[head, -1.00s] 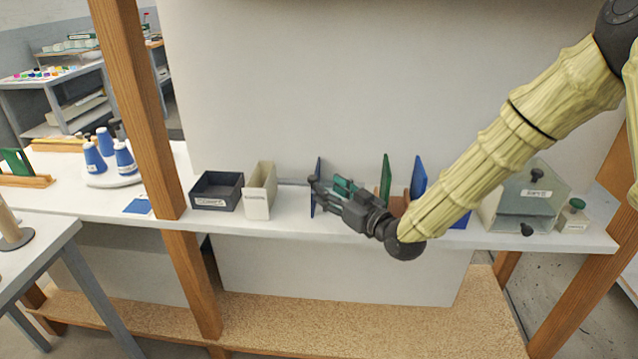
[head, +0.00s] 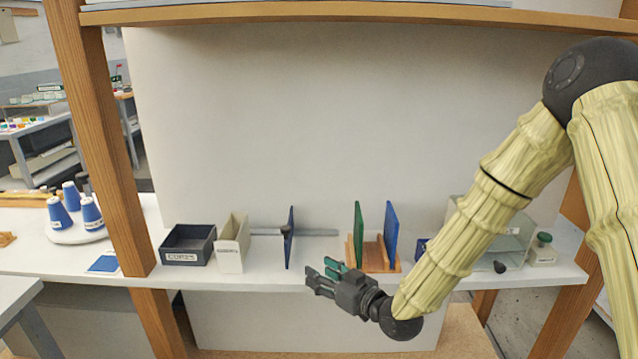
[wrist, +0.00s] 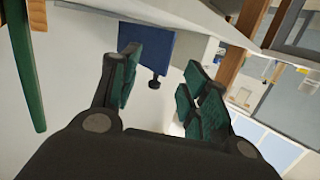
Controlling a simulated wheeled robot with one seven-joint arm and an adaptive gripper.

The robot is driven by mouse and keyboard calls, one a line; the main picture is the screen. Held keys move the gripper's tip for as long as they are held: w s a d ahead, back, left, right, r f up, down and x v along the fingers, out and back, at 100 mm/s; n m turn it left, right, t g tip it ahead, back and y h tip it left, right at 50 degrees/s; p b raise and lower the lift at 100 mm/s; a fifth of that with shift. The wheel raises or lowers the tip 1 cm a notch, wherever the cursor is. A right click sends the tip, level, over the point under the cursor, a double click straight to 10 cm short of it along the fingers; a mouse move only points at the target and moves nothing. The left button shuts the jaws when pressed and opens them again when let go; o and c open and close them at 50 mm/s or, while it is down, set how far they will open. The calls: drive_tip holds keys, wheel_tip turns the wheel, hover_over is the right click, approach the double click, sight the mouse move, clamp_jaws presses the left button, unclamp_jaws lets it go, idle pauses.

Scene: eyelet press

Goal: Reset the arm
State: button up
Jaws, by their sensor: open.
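My gripper (head: 326,279) is open and empty in the head view, in front of the white shelf's front edge. Its two green-padded fingers are apart in the wrist view (wrist: 158,92), with nothing between them. My arm reaches in from the right. A green panel (head: 358,234) and another blue panel (head: 391,234) stand in a wooden rack (head: 372,266) to the right.
A dark labelled bin (head: 187,258) and a cream bin (head: 232,258) stand left on the white shelf (head: 215,282). A wooden post (head: 113,160) rises at left. Blue cones (head: 72,196) stand beyond it.

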drive_tip(key=s+d+f+m+g+h, duration=0.25)
drive_tip(key=s+f, duration=0.35)
drive_tip(key=f, duration=0.3)
drive_tip(key=s+d+f+m+g+h+p, duration=0.1)
drive_tip(key=s+d+f+h, duration=0.1)
drive_tip(key=s+d+f, duration=0.35)
drive_tip(key=s+d+f+m+g+h, duration=0.1)
drive_tip(key=s+d+f+g+h, duration=0.1)
drive_tip(key=s+f, duration=0.65)
drive_tip(key=s+d+f+m+g+h, duration=0.1)
drive_tip(key=s+d+f+g, duration=0.1)
drive_tip(key=s+d+f, duration=0.2)
drive_tip(key=s+d+f+m+g+h, duration=0.1)
drive_tip(key=s+d+f, duration=0.3)
drive_tip(key=s, duration=0.6)
drive_tip(key=s+d+f+m+g+h+p, duration=0.1)
drive_tip(key=s+d+f+g+h, duration=0.1)
drive_tip(key=s, duration=0.6)
wheel_tip(320, 180, down, 2)
drive_tip(key=shift+d+f+g, duration=0.1)
drive_tip(key=shift+d+g, duration=0.75)
drive_tip(key=shift+d, duration=0.1)
drive_tip(key=shift+m+h, duration=0.25)
